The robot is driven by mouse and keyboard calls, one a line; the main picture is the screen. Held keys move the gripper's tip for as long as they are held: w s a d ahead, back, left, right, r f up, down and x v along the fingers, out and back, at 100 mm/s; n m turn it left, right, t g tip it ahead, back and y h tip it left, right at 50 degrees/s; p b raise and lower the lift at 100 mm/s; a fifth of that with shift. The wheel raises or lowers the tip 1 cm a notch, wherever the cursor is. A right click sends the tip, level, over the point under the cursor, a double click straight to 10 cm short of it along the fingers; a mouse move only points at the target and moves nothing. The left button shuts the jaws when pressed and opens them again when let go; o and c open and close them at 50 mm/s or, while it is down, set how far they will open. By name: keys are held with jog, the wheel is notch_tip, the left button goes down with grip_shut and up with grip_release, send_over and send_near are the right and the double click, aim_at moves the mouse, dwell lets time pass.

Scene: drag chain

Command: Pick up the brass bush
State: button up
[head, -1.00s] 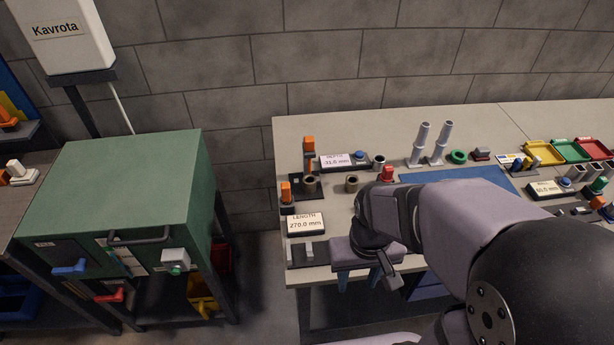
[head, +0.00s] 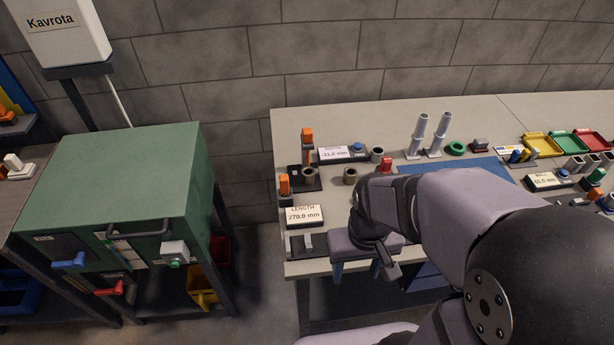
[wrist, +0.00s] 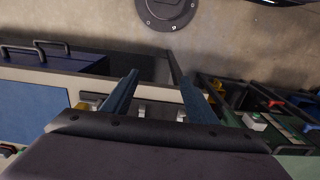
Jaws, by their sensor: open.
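A short brownish, brass-like bush (head: 350,176) stands upright on the bench in the head view, behind and apart from my gripper. A similar brownish ring (head: 309,178) sits in the black stand at the bench's left; I cannot tell for certain which of the two is the brass bush. My gripper (head: 356,272) hangs over the bench's front edge, its fingers pointing down, apart and empty. In the wrist view my gripper (wrist: 158,77) shows two spread blue fingers with nothing between them. No bush is recognisable in the wrist view.
The bench (head: 310,118) carries a length display (head: 304,216), a depth display (head: 340,153), a grey ring (head: 377,155), a red-topped piece (head: 387,166), two grey posts (head: 418,136) and a blue mat (head: 450,167). A green cabinet (head: 120,180) stands left across a gap.

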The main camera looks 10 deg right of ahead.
aim_at(309, 179)
jog(key=w+a+f+t+b, duration=0.1)
jog(key=w+f, duration=0.1)
jog(key=w, duration=0.2)
jog(key=w+a+f+t+b, duration=0.1)
jog(key=w+f+t, duration=0.1)
jog(key=w, duration=0.3)
jog(key=w+a+f+t+b, duration=0.1)
jog(key=w+f+t, duration=0.1)
jog(key=w, duration=0.3)
jog(key=shift+w+f, duration=0.25)
jog(key=w+t+b, duration=0.1)
jog(key=w+t, duration=0.1)
jog(key=w, duration=0.2)
jog(key=w+a+f+t+b, duration=0.1)
jog(key=w+t, duration=0.1)
jog(key=w, duration=0.2)
jog(key=w+a+t+b, duration=0.1)
jog(key=w+t, duration=0.1)
jog(key=w, duration=0.2)
jog(key=shift+f+t+b, duration=0.3)
jog(key=shift+f+b, duration=0.1)
jog(key=shift+w+a+r+t+b, duration=0.1)
jog(key=shift+w+r+t+b, duration=0.1)
jog(key=shift+w+t, duration=0.35)
jog(key=shift+w+r+t+b, duration=0.15)
jog(key=shift+w+r+t, duration=0.05)
jog(key=shift+w+t, duration=0.3)
jog(key=shift+w, duration=0.1)
jog(key=shift+p+x, duration=0.35)
jog(key=shift+x, duration=0.65)
